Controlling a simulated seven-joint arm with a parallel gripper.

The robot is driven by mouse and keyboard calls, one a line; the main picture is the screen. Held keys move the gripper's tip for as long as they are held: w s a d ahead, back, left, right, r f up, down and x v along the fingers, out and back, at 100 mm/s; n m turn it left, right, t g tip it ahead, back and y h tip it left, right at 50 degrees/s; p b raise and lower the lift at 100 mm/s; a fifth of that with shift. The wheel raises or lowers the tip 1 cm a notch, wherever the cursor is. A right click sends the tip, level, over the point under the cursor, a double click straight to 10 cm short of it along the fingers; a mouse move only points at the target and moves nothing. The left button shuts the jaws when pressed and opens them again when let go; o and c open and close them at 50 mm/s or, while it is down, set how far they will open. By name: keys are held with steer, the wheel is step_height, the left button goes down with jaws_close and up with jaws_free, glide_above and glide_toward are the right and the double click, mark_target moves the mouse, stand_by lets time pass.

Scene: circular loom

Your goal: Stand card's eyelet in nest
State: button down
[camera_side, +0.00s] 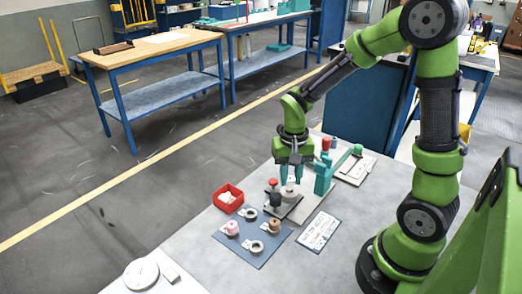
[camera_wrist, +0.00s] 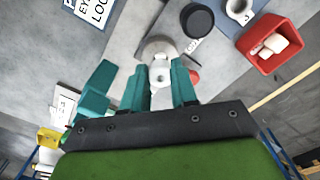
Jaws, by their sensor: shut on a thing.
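My gripper (camera_side: 291,182) points down over the grey base plate on the table, its teal fingers shut on a small pale eyelet (camera_wrist: 160,74). The eyelet sits between the fingertips in the wrist view, with a dark hole in it. A round light-grey piece (camera_wrist: 155,47), which looks like the nest, lies right beyond the fingertips; it also shows under the gripper in the side view (camera_side: 289,194). I cannot tell whether the eyelet touches it. A blue-grey card (camera_side: 247,254) lies in front with several ring and cylinder parts on it.
A dark cylinder (camera_wrist: 197,20) stands close beside the round piece. A teal stand (camera_side: 323,180) rises right of my gripper. A red box (camera_side: 228,197) with pale pieces is at left. A printed label (camera_side: 318,231) and a white dial (camera_side: 141,274) lie on the table.

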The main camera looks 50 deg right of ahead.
mark_target(290, 179)
steer(key=shift+f, duration=0.7)
steer(key=shift+f, duration=0.1)
steer(key=c, duration=0.8)
jaws_free()
step_height(290, 179, up, 17)
